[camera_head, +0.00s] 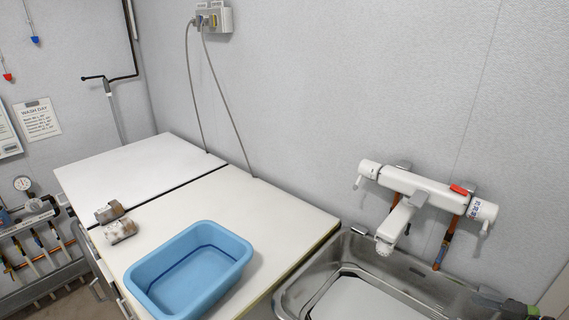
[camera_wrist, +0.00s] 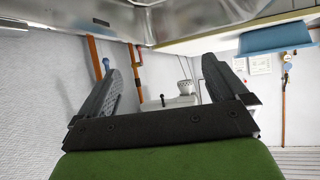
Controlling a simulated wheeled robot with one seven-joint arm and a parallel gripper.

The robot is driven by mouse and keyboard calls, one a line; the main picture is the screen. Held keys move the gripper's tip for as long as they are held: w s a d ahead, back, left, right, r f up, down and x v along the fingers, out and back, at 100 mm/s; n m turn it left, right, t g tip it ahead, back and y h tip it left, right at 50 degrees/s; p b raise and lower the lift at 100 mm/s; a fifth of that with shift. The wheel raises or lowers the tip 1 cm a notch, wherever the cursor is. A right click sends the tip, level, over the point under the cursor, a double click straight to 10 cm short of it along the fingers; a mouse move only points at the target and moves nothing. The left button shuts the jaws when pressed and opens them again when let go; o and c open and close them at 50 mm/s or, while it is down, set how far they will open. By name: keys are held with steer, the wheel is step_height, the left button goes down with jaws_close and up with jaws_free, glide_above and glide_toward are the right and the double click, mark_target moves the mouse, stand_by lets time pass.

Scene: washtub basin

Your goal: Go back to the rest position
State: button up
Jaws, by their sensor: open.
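My gripper (camera_wrist: 160,66) is open in the wrist view, its two dark fingers spread with nothing between them. The wrist picture appears upside down, with the metal basin along its top edge. In the head view a green and black piece at the lower right corner seems to be part of my arm, in front of the right side of the basin (camera_head: 340,258). The fingers do not show clearly there.
A blue tub (camera_head: 190,270) stands on the white worktop (camera_head: 150,170), left of the basin; it also shows in the wrist view (camera_wrist: 277,38). Two brownish-white blocks (camera_head: 115,222) lie at the worktop's left edge. A white wall tap (camera_head: 425,190) juts over the basin.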

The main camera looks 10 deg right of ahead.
steer(key=w+a+r+g+h+p, duration=0.1)
steer(key=w+a+r+g, duration=0.25)
steer(key=a, duration=0.55)
steer(key=w+a+r+g+p, duration=0.1)
steer(key=w+a+r+g, duration=0.3)
steer(key=a, duration=0.6)
steer(key=s+a+r+m+t+h, duration=0.1)
steer(key=s+a+r+m, duration=0.1)
steer(key=s+a, duration=0.4)
steer(key=s+a+r+m+t+h+p, duration=0.1)
steer(key=s+a+r+m+h, duration=0.1)
steer(key=s+a+r, duration=0.3)
steer(key=s, duration=0.3)
steer(key=shift+a+p, duration=0.3)
steer(key=shift+a, duration=0.1)
steer(key=shift+w, duration=0.1)
